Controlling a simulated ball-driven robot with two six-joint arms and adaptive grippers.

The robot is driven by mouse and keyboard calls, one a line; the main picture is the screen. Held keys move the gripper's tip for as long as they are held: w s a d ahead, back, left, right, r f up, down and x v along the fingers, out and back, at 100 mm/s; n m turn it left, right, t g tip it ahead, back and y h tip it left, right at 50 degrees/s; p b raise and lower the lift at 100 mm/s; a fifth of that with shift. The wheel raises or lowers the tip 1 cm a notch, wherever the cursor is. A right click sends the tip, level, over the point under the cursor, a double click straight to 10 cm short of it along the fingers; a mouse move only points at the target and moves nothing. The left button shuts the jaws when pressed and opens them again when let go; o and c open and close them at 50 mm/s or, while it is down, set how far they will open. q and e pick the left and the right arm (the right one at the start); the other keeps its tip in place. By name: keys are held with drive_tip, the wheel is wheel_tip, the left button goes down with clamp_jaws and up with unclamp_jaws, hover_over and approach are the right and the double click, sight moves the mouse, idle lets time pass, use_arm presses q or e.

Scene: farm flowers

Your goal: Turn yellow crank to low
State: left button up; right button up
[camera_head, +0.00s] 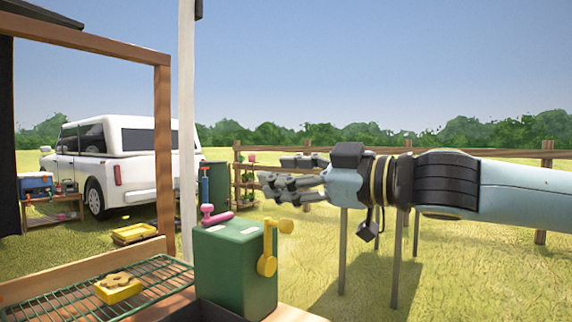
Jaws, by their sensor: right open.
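The yellow crank (268,249) is on the right-hand face of a green box (226,268). Its shaft end is low on the face, its arm rises from there, and a knob sticks out to the right at the top. A pink crank (213,214) sits on top of the same box. Labels on the box are too small to read. My right gripper (270,181) comes in from the right, above the yellow crank and apart from it. Its fingers point left, open and empty. My left gripper is not in view.
A yellow block (118,288) with a gear-like top sits on a green wire rack (75,299) left of the box. A white post (187,130) and a wooden frame (163,160) stand behind. A white car (115,165) and a fence are farther off.

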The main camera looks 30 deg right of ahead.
drive_tip(key=shift+r, duration=0.85)
